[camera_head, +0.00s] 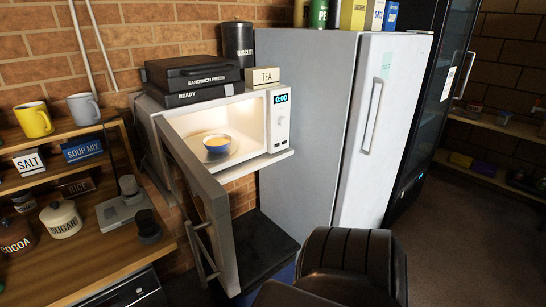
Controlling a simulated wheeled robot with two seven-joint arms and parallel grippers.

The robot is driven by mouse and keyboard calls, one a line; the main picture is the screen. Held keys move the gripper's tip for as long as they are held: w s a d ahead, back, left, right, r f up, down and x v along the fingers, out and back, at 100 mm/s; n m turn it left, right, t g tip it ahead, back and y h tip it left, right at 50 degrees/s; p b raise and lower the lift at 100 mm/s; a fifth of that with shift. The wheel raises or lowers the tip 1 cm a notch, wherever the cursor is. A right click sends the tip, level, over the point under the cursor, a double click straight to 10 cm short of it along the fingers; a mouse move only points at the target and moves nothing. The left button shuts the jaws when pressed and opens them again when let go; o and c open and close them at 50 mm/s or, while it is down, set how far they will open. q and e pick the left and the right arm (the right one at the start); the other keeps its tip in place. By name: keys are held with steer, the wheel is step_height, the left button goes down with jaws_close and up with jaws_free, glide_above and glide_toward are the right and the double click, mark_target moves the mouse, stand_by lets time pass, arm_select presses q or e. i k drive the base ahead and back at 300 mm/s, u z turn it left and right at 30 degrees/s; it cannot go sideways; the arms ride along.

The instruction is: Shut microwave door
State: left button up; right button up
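The microwave (276,153) stands on a shelf left of the fridge, with a lit display and a dial on its right panel. Its door (212,205) is hinged at the left and stands wide open, swung out toward me. A long bar handle (200,250) is on the door's left-facing side. Inside the lit cavity a bowl (217,144) with yellowish contents sits on the turntable. Neither of my grippers shows in the head view.
A sandwich press (193,72) and a TEA box (264,77) sit on the microwave. The white fridge (310,130) stands close at its right. A wooden counter (85,255) with jars is at the left. A black rounded shape fills the bottom centre.

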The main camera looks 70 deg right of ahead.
mark_target(202, 200)
steer(key=z, duration=1.4)
